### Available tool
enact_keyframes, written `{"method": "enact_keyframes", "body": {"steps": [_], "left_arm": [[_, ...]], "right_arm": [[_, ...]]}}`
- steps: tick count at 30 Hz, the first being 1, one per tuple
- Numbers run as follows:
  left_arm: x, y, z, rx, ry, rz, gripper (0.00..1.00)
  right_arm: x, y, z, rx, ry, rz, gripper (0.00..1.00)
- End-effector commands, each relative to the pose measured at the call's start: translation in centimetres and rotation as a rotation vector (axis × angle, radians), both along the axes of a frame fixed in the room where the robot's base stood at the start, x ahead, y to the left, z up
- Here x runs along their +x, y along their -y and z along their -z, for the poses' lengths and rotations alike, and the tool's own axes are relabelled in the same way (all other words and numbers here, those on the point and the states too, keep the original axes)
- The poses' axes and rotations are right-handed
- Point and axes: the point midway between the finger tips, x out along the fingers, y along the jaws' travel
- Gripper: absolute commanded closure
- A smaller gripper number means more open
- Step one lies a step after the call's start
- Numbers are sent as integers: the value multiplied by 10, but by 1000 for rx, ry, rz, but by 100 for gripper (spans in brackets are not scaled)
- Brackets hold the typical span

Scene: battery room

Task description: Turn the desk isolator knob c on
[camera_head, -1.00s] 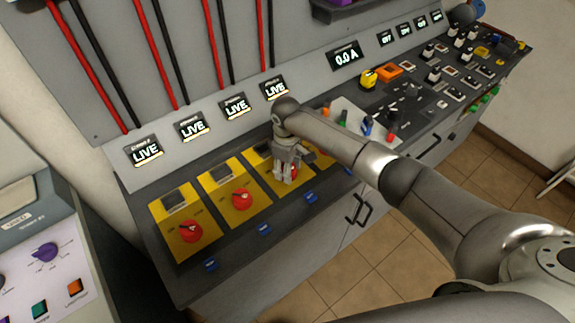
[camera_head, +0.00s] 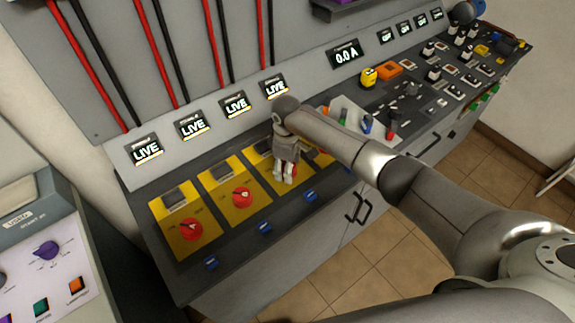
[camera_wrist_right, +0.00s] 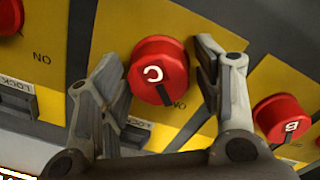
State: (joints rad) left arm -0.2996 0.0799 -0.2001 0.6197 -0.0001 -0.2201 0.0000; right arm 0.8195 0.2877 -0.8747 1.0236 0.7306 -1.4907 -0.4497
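The red knob c (camera_wrist_right: 158,68), marked with a C, sits on its yellow plate (camera_wrist_right: 110,25) in the right wrist view. A black bar on its face points down towards a partly hidden ON label. My left gripper is not in view.
Red knob b (camera_wrist_right: 282,118) is close beside the right finger. LIVE displays (camera_head: 236,105) line the panel above. Blue tags (camera_head: 264,227) line the desk's front edge.

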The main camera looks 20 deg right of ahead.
Motion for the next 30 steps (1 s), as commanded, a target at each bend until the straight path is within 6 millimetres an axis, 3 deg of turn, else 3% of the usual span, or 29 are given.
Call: {"method": "enact_keyframes", "body": {"steps": [13, 24, 30], "left_arm": [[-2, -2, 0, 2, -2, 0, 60], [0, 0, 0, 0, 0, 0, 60], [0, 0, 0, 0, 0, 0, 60]], "right_arm": [[1, 0, -8, 0, 1, 2, 33], [-1, -2, -82, 1, 4, 0, 33], [-2, -2, -111, 0, 1, 2, 33]]}}
